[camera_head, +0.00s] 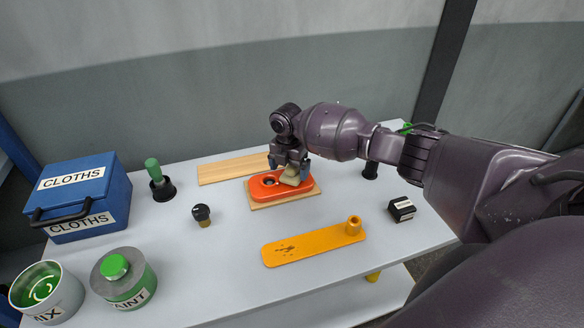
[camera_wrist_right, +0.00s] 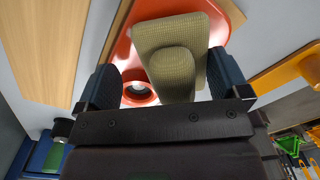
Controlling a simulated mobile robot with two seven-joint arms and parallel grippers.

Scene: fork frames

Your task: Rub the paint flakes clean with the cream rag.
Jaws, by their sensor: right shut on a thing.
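My right gripper (camera_head: 289,168) is shut on the cream rag (camera_head: 292,179), a folded pad with a raised grip. In the right wrist view the rag (camera_wrist_right: 172,60) sits between the two blue-grey fingers of the gripper (camera_wrist_right: 168,85). It is over the red-orange plate (camera_head: 268,186), which has a round hole; whether it touches the plate is unclear. Dark flakes (camera_head: 285,249) lie on the left part of the yellow-orange plate (camera_head: 312,244), which has a round knob at its right end. My left gripper is not in view.
The red-orange plate lies on a wooden board (camera_head: 262,206); a longer board (camera_head: 225,170) is behind. A blue box marked CLOTHS (camera_head: 88,186), a MIX tin (camera_head: 62,299), a PAINT tin (camera_head: 134,287), a green-handled tool (camera_head: 157,178), a dark knob (camera_head: 201,213) and a black block (camera_head: 401,208) stand around.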

